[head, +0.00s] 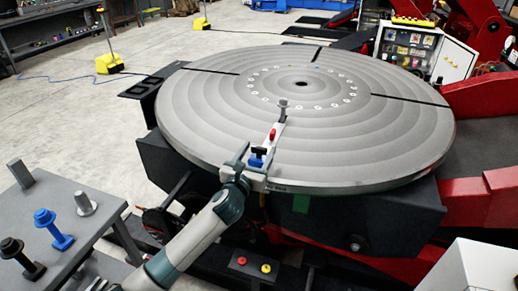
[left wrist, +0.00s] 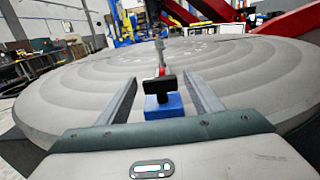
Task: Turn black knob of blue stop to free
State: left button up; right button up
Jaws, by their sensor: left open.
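The blue stop (head: 256,161) sits at the near rim of the round grey table (head: 400,140), with its black knob (head: 258,151) on top. In the left wrist view the black knob (left wrist: 158,84) is a dark T-shaped bar, lying crosswise above the blue stop (left wrist: 164,107). My left gripper (head: 257,152) is open, its two fingers on either side of the stop and knob. In the left wrist view my left gripper (left wrist: 162,82) shows gaps between both fingers and the knob. My right gripper is in neither view.
A red knob (head: 272,135) and a grey upright post (head: 283,105) stand just beyond the blue stop. A bench (head: 75,192) at left carries grey, blue and black pieces. A control box (head: 252,267) with red and yellow buttons is below the table.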

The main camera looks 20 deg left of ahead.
pick_arm(q)
jog(key=shift+w, duration=0.55)
